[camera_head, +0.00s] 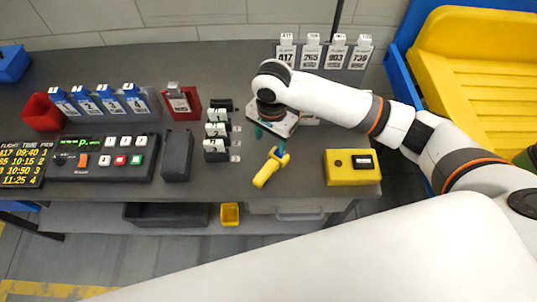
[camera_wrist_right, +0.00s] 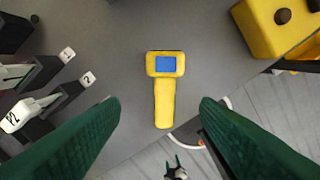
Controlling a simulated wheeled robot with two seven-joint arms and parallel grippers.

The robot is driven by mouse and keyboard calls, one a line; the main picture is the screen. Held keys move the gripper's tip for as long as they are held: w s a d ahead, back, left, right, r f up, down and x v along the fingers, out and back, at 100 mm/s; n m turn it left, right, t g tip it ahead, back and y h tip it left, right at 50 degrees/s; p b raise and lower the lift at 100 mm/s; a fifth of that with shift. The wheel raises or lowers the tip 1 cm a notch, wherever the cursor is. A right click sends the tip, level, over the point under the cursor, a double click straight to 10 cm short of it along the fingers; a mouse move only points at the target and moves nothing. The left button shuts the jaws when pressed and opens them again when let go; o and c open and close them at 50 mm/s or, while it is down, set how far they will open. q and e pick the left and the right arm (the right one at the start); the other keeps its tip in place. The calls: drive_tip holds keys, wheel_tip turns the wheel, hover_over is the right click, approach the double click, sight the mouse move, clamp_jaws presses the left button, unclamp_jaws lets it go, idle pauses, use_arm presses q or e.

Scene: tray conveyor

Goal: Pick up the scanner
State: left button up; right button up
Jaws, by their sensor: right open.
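The scanner (camera_head: 268,170) is a yellow handheld tool with a blue screen, lying on the grey table (camera_head: 240,185) near its front edge. It also shows in the right wrist view, where the scanner (camera_wrist_right: 165,95) lies with its head up and its handle pointing down the picture. My right gripper (camera_head: 271,133) is above the table, just behind the scanner in the head view. In the right wrist view its green fingers (camera_wrist_right: 160,112) are wide apart, one on each side of the scanner's handle, with nothing between them held. My left gripper is not in view.
A yellow box (camera_head: 352,176) with a dark button stands right of the scanner. Left of it are a rack of numbered slots (camera_head: 216,130), a dark block (camera_head: 177,155) and a button console (camera_head: 103,157). The table around the scanner is clear.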

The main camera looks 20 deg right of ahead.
hover_over(272, 163)
wheel_tip(272, 163, down, 6)
drive_tip(key=shift+s+r+p, duration=0.15)
drive_tip(key=shift+r+p, duration=0.1)
drive_tip(key=shift+p, duration=0.2)
drive_tip(key=shift+f, duration=0.35)
drive_tip(key=shift+w+f, duration=0.2)
drive_tip(key=shift+f, duration=0.05)
drive_tip(key=f, duration=0.1)
drive_tip(key=f+p, duration=0.1)
drive_tip(key=f, duration=0.1)
drive_tip(key=shift+s+f, duration=0.2)
drive_tip(key=shift+f, duration=0.1)
drive_tip(key=shift+w+f, duration=0.1)
drive_tip(key=shift+f, duration=0.5)
drive_tip(key=c, duration=1.2)
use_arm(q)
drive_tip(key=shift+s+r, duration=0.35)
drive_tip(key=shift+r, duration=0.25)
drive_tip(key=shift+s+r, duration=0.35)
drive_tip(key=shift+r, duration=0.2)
use_arm(e)
drive_tip(key=shift+r, duration=0.15)
